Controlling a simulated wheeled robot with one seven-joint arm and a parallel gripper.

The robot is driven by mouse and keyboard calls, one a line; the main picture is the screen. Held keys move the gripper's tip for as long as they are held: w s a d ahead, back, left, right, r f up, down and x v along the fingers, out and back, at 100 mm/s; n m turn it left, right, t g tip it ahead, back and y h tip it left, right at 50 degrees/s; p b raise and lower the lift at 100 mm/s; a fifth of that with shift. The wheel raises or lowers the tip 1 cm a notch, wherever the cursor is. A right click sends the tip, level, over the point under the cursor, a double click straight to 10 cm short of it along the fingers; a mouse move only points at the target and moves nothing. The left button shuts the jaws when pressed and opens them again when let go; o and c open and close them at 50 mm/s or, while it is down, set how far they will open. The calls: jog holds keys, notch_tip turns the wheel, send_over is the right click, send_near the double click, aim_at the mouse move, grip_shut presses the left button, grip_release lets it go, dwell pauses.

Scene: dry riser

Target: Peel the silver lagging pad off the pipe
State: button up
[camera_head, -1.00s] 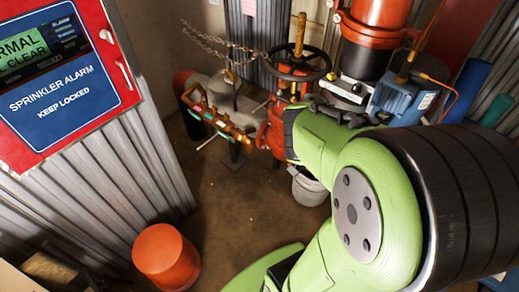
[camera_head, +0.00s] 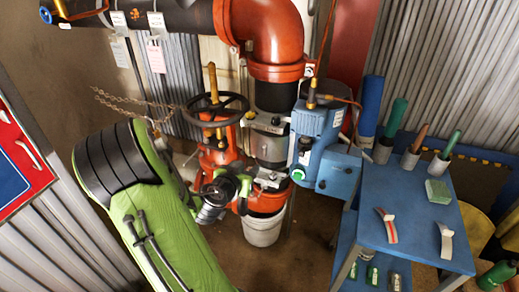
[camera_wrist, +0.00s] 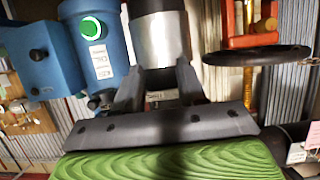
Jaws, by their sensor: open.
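The silver lagging pad (camera_head: 271,148) is wrapped around the upright pipe below the black section, between grey collars. In the wrist view the silver pad (camera_wrist: 160,38) fills the top middle, beyond the fingertips. My gripper (camera_head: 240,186) is in front of the pipe, low and to the left of the pad in the head view. In the wrist view my gripper (camera_wrist: 160,84) has its two dark fingers apart, with part of a collar and a label showing between them. I cannot tell whether the fingers touch anything.
A blue box unit (camera_head: 318,140) stands close right of the pipe. A black handwheel (camera_head: 215,108) on a red valve is close left. A white bucket (camera_head: 262,230) sits below. A blue table (camera_head: 408,215) with tools stands right. Open floor shows around the bucket.

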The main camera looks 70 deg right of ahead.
aim_at(264, 156)
jog(key=p+x, duration=0.9)
jog(key=x, duration=0.4)
jog(key=shift+s+f, duration=0.15)
jog(key=shift+f, duration=0.05)
jog(key=shift+d+f, duration=0.2)
jog(key=shift+c, duration=0.4)
jog(key=c, duration=0.6)
grip_shut()
jog(key=shift+a+f, duration=0.1)
